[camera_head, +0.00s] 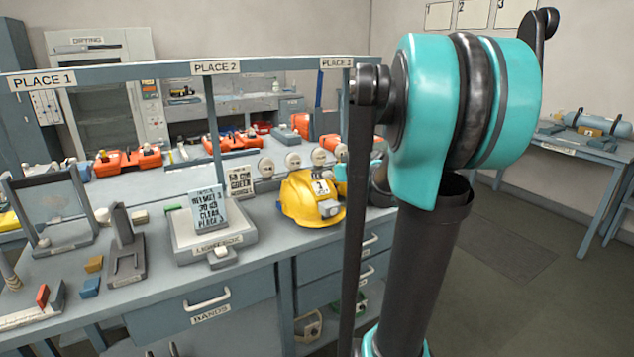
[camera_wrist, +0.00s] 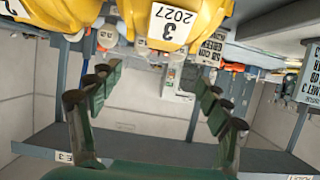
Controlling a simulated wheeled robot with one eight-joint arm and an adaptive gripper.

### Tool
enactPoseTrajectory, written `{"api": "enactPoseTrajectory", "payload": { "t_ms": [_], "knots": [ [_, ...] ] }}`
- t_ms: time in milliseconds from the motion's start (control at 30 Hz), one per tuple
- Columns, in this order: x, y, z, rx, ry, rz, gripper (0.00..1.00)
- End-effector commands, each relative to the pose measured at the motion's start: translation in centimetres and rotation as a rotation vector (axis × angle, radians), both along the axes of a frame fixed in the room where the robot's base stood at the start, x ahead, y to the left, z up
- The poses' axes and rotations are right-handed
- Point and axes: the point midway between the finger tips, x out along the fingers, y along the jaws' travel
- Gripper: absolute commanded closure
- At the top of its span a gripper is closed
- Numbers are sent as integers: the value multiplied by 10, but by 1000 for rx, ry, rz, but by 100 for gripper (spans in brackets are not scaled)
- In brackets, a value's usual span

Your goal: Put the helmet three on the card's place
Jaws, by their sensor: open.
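A yellow helmet labelled 3 and 2027 (camera_wrist: 188,26) is at the top of the wrist view, which is upside down. Part of another yellow helmet (camera_wrist: 65,10) is at its top left. In the head view a yellow helmet (camera_head: 298,203) sits on the bench right of the lightbox; its number is too small to read surely. My gripper (camera_wrist: 160,78) is open and empty, apart from the helmets. In the head view my arm hides it.
The lightbox (camera_head: 187,243) stands below the Place 2 sign (camera_head: 216,68). The Place 1 sign (camera_head: 42,80) is left and the Place 3 sign (camera_head: 336,62) right. A second card (camera_head: 240,181) stands behind. Small blocks and stands fill the left bench. Floor at right is clear.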

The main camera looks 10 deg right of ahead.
Motion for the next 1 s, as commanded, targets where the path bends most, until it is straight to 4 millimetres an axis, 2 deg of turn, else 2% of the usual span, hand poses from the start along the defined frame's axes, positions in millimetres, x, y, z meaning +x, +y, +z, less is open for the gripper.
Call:
{"api": "enactPoseTrajectory", "payload": {
  "t_ms": [100, 200, 267, 1000],
  "knots": [
    [-24, -11, 8, 1, 0, -4, 22],
    [-35, -14, 12, 1, -1, 0, 22],
    [-35, -14, 12, 1, -1, 2, 22],
    [60, 17, -29, 0, -2, 2, 22]
  ]
}}
